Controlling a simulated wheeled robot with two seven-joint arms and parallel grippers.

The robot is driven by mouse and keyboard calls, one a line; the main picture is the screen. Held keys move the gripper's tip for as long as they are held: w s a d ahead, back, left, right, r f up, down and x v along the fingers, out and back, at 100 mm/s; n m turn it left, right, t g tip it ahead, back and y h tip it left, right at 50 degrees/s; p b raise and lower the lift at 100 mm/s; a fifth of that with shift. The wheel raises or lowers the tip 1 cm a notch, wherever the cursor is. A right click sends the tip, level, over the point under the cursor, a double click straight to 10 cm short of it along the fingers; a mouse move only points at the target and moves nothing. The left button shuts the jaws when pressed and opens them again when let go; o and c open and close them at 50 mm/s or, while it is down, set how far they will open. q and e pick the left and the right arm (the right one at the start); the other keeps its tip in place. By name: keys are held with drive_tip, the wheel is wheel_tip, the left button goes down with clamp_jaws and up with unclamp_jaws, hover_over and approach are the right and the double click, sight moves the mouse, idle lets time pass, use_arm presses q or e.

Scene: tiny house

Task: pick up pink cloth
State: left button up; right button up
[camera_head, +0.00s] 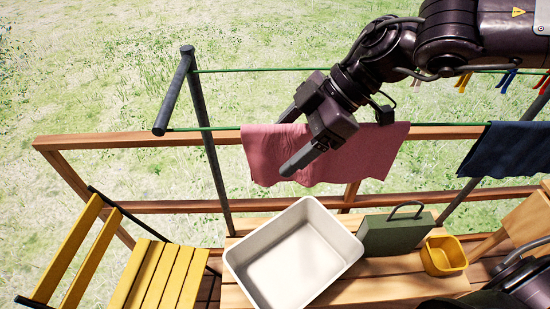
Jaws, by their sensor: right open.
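The pink cloth (365,158) hangs folded over the front green clothesline, in front of the wooden railing. My right gripper (287,143) comes in from the upper right and is open. Its body and one finger overlap the cloth's left half in the picture, and the other finger is near the cloth's top edge at the line. Whether a finger touches the cloth, I cannot tell. Part of the cloth is hidden behind the gripper. The left gripper is not clearly in view; a dark part of my body shows at the lower right.
An empty white basin (236,264) stands on the wooden bench (390,290), beside a green box (385,238) and a yellow container (444,256). A dark blue cloth (507,150) hangs at right. A metal post (208,150) and a yellow chair (160,275) are at left.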

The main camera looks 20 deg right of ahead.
drive_tip(key=shift+c, duration=0.3)
drive_tip(key=shift+f, duration=0.1)
drive_tip(key=c, duration=1.2)
drive_tip(key=shift+f, duration=0.15)
clamp_jaws()
drive_tip(key=r+p, duration=0.1)
drive_tip(key=r, duration=0.1)
drive_tip(key=r+p, duration=0.2)
drive_tip(key=r, duration=0.1)
drive_tip(key=r+p, duration=0.2)
drive_tip(key=shift+w+r, duration=0.15)
drive_tip(key=shift+w, duration=0.15)
drive_tip(key=r+p, duration=0.4)
drive_tip(key=r, duration=0.1)
drive_tip(key=shift+s, duration=0.2)
drive_tip(key=shift+s+r, duration=0.15)
drive_tip(key=shift+r, duration=0.1)
